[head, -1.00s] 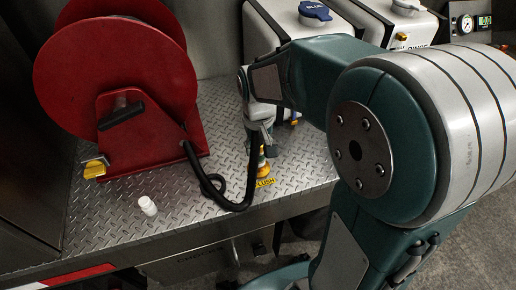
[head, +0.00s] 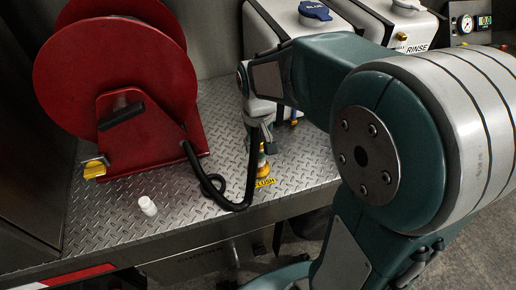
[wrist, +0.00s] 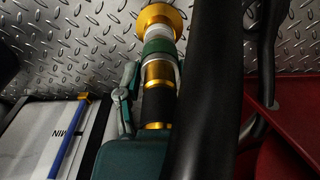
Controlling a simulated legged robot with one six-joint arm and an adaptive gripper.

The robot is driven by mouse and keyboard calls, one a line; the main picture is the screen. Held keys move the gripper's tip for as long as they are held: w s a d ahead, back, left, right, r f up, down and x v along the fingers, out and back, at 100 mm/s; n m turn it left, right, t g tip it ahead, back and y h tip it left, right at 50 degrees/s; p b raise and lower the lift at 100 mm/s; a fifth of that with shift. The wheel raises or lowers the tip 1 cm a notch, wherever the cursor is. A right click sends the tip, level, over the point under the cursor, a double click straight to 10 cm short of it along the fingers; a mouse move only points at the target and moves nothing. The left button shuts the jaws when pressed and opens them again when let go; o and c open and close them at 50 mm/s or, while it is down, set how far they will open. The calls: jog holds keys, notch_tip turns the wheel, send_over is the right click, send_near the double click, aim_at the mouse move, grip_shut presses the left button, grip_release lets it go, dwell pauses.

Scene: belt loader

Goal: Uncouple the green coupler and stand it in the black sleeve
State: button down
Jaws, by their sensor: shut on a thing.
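The green coupler (wrist: 158,48) shows as a green band in the wrist view, between a pale ring with a wide gold flange and a gold and black hose end (wrist: 157,105). I cannot clearly make out the black sleeve.
The black hose (head: 250,180) loops across the deck (head: 195,222) from the red reel (head: 115,80) and runs close beside my gripper. A small white bottle (head: 147,206) stands at front left. White tanks (head: 290,40) stand behind. Bare deck lies between bottle and hose.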

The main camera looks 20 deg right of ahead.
jog(key=shift+r, duration=0.15)
jog(key=shift+r, duration=1.35)
